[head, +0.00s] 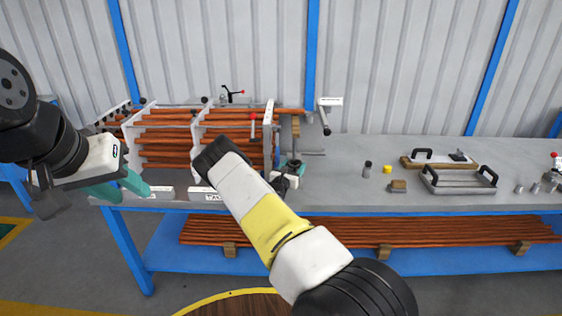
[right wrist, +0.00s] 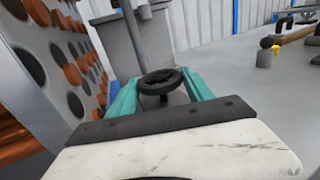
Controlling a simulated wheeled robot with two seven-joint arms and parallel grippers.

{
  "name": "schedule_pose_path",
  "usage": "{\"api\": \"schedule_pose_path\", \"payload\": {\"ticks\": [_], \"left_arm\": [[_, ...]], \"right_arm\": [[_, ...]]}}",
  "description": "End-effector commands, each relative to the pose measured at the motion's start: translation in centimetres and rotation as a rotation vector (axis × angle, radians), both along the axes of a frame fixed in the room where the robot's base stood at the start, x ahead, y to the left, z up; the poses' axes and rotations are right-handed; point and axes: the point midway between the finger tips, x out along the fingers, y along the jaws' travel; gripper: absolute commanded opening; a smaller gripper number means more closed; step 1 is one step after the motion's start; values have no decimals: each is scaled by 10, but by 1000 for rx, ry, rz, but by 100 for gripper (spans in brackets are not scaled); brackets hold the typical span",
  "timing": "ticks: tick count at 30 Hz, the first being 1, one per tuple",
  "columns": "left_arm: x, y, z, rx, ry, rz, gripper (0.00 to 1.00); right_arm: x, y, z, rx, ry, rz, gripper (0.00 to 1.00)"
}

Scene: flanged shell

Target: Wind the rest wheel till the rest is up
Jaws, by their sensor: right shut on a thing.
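The rest wheel (right wrist: 161,78) is a small dark handwheel between the teal fingers of my right gripper (right wrist: 155,95), which is shut on it. In the head view my right gripper (head: 291,170) is at the bench by the right end of the tube bundle, partly behind my own forearm. A grey post with a wooden block on top (head: 296,126) stands just beyond it and looks like the rest. I cannot tell whether its top touches the tubes. My left gripper (head: 120,187) is open and empty, in front of the bench's left end.
The bundle of copper tubes (head: 165,140) with white plates lies at the back left. Its perforated end plate (right wrist: 75,55) is close on the left in the right wrist view. A tray with black handles (head: 459,190), a yellow piece (head: 387,169) and small cylinders stand to the right.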

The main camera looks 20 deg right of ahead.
Motion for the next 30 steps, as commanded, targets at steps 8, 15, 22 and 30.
{"api": "schedule_pose_path", "payload": {"ticks": [8, 15, 22, 30], "left_arm": [[0, 0, 0, 0, 0, 0, 36], [0, 0, 0, 0, 0, 0, 36], [0, 0, 0, 0, 0, 0, 36], [0, 0, 0, 0, 0, 0, 36]], "right_arm": [[1, 1, 0, 1, -2, -2, 19], [1, 1, 0, 1, -2, -2, 81], [0, 0, 0, 1, -1, -3, 81], [-16, 15, 0, 0, 3, -1, 81]]}}
